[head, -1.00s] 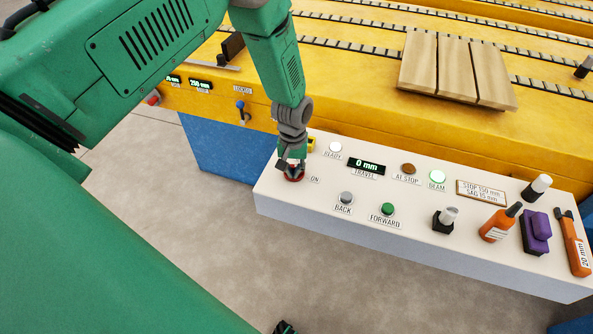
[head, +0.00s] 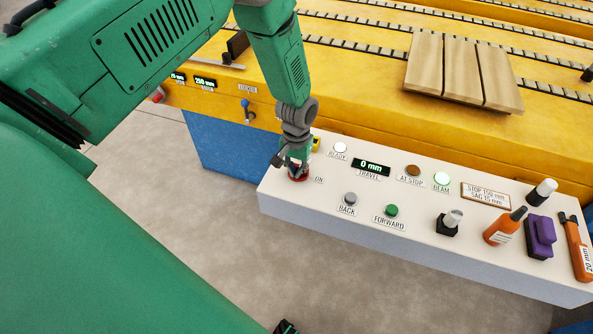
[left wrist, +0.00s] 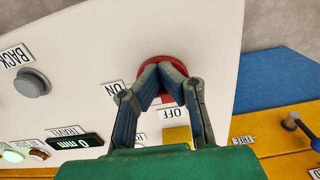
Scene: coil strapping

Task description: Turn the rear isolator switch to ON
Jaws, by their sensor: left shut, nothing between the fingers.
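The isolator switch (head: 299,177) is a red round knob at the left end of the white control panel (head: 420,233). In the left wrist view the red knob (left wrist: 178,66) shows behind my fingertips, with an ON label on one side and an OFF label below it. My left gripper (head: 297,168) is directly over the knob, pointing down. Its fingertips (left wrist: 160,72) are shut together with nothing between them, at or just above the knob's face; I cannot tell whether they touch it. The fingers hide much of the knob, so its setting is unclear. My right gripper is not in view.
The panel holds a grey BACK button (head: 350,199), a green FORWARD button (head: 391,210), a lit BEAM lamp (head: 441,178) and a display (head: 371,167) reading 0 mm. An orange bottle (head: 503,228) and a purple block (head: 540,234) stand at its right. A blue-handled lever (head: 247,109) is behind left.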

